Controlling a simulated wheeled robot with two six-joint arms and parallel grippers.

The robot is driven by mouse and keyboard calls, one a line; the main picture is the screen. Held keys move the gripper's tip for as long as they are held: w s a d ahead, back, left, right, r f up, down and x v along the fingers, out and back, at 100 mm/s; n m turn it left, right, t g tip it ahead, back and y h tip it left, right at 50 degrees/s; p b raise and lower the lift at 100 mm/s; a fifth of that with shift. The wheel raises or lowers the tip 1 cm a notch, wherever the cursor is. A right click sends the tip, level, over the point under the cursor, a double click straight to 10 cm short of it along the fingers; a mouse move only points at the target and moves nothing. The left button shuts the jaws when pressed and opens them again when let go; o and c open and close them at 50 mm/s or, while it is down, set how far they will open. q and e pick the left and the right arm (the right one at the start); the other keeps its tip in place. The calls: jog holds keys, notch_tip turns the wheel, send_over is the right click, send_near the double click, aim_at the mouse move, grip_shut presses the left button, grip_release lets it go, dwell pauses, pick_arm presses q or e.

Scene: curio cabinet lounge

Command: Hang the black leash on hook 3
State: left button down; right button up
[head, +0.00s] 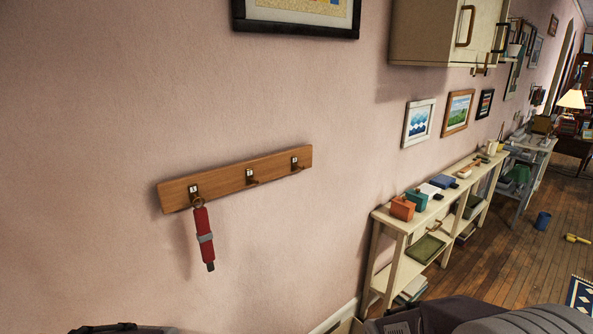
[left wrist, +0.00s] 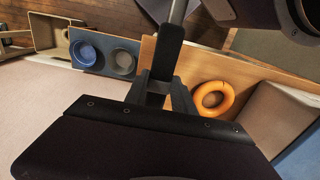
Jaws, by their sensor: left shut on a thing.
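A wooden hook rail (head: 222,182) with three hooks is fixed to the pink wall in the head view. Small number tags sit above the hooks, too small to read surely. The right-end hook (head: 296,165) and the middle hook (head: 252,180) are bare. A red leash (head: 204,235) hangs from the left-end hook (head: 195,198). In the left wrist view my left gripper (left wrist: 165,92) is shut on a black strip, seemingly the black leash (left wrist: 168,50), which runs up from between the fingers. The leash's far end is unclear. My right gripper is out of view.
A framed picture (head: 297,16) hangs above the rail, and a cream wall cabinet (head: 428,35) is at upper right. A cream shelf table (head: 388,216) stands along the wall at right. The left wrist view shows an orange ring (left wrist: 213,98) and a blue round thing (left wrist: 86,54).

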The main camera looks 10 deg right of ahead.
pick_arm(q)
jog(key=shift+s+a+r+p, duration=0.15)
jog(key=shift+a+p, duration=0.25)
jog(key=shift+p, duration=0.75)
jog(key=shift+w+a+p, duration=0.2)
jog(key=shift+w+p, duration=0.3)
jog(key=shift+w, duration=0.3)
jog(key=w+f+m+p, duration=0.1)
jog(key=w+m, duration=0.5)
jog(key=w, duration=0.3)
jog(key=shift+a+f, duration=0.25)
jog(key=shift+a, duration=0.2)
jog(key=shift+f, duration=0.1)
